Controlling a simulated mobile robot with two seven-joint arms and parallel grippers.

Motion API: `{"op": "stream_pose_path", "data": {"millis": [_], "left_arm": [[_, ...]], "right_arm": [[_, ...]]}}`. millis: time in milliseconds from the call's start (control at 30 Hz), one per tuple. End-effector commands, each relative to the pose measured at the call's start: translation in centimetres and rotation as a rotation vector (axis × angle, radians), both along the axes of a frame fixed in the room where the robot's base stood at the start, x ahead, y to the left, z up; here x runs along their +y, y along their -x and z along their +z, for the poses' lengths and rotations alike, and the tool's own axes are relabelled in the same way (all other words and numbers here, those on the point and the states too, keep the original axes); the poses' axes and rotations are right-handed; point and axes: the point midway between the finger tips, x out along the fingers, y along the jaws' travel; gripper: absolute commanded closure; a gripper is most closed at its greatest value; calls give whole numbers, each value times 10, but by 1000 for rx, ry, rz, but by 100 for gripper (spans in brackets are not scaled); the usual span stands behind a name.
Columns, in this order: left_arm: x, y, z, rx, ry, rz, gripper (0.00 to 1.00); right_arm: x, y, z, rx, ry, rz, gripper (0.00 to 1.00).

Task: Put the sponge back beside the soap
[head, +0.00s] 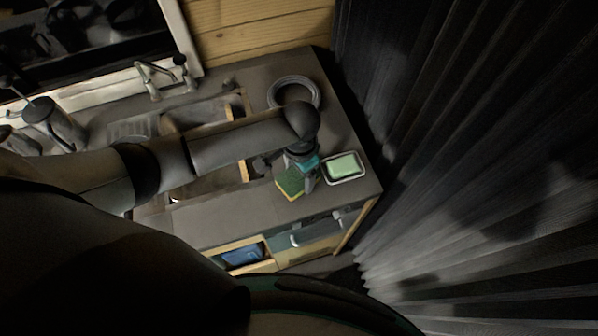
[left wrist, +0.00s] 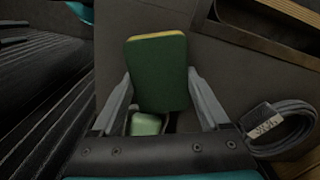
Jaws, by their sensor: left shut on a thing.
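The sponge (head: 290,181), green with a yellow side, is in my left gripper (head: 303,179). In the left wrist view the sponge (left wrist: 160,75) shows its dark green face between the two fingers (left wrist: 160,103), which are shut on it. The pale green soap (head: 342,167) lies in a light-rimmed dish (head: 347,182) near the counter's right end, just right of the gripper. The soap also shows in the left wrist view (left wrist: 146,124), partly hidden by the sponge and gripper. I cannot tell whether the sponge touches the counter. My right gripper is not in view.
A sink (head: 198,114) with a tap (head: 152,80) lies left of the gripper, partly hidden by my left arm. A grey coil (head: 316,90) lies behind, on the counter (head: 225,215). A dark curtain (head: 470,150) hangs to the right. Bare counter lies in front of the sink.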

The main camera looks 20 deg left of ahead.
Motion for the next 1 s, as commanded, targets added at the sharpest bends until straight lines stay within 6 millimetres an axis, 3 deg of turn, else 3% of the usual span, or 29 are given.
{"op": "stream_pose_path", "data": {"millis": [100,133,300,667,1000], "left_arm": [[0,0,-4,1,1,1,100],[0,0,-3,1,1,1,18],[0,0,-3,1,1,0,0],[0,0,6,-1,1,0,0],[-1,-1,70,-3,2,-1,0]], "right_arm": [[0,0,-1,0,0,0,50],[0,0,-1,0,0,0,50],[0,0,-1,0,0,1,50],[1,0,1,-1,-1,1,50],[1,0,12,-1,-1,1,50]]}}
